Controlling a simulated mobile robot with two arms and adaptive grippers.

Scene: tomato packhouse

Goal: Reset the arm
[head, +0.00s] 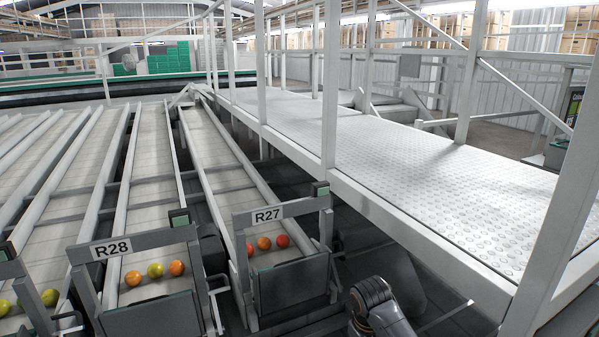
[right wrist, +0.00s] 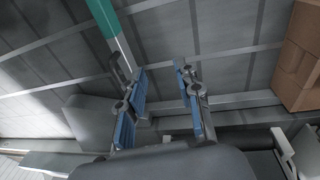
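My right gripper (right wrist: 161,80) shows in the right wrist view, its two blue-padded fingers apart with nothing between them. It faces a grey surface with seam lines. In the head view only a dark arm link of mine (head: 380,305) shows at the bottom, right of lane R27; no gripper shows there. My left gripper is in neither view.
Lane R27 (head: 290,207) holds several orange-red tomatoes (head: 264,243) at its end. Lane R28 (head: 140,243) holds orange and yellow-green ones (head: 155,270). A raised walkway (head: 420,165) with white posts runs along the right. Cardboard boxes (right wrist: 298,60) show in the right wrist view.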

